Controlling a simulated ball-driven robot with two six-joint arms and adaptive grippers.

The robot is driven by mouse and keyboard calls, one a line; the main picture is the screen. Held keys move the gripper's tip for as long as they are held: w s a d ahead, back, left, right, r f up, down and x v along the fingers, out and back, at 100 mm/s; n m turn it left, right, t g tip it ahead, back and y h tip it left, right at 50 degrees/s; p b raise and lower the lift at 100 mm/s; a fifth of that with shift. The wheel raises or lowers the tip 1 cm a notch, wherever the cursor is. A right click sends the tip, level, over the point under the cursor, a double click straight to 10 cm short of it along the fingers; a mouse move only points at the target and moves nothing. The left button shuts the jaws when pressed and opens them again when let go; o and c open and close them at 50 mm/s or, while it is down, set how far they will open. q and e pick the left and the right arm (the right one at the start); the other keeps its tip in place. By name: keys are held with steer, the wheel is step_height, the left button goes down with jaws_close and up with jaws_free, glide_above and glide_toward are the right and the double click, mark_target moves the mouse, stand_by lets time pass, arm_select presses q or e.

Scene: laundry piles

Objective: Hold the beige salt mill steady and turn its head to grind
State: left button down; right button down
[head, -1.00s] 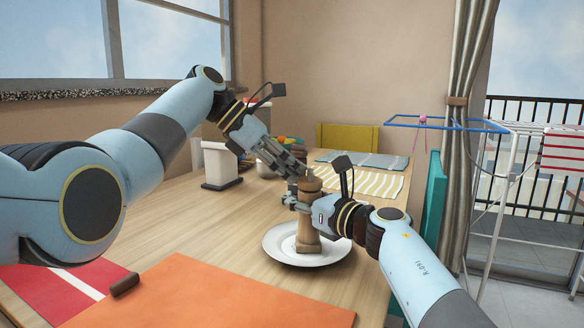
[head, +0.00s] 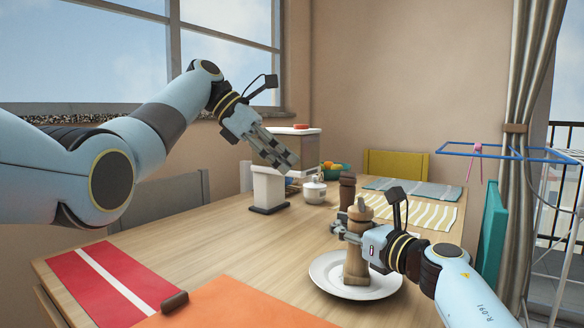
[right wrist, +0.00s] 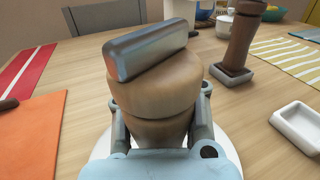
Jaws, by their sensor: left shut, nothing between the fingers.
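The beige salt mill (head: 356,265) stands upright on a white plate (head: 327,283) at the right of the table in the head view. My right gripper (head: 353,226) is shut around the mill below its head. In the right wrist view, its fingers (right wrist: 160,128) lie on both sides of the mill, under the wide rounded head (right wrist: 155,90). A grey metallic bar (right wrist: 150,50) lies across the top of the head. My left gripper (head: 287,160) is shut and empty, up and to the left of the mill, well apart from it.
A dark brown mill (head: 347,190) stands behind the beige one, on a small dish (right wrist: 232,76). A white pot (head: 314,191), a white stand (head: 268,188) and a fruit bowl (head: 335,170) are farther back.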

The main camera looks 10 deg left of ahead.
steer(key=c, duration=2)
jaws_free()
steer(key=o, duration=0.7)
steer(key=shift+o, duration=0.2)
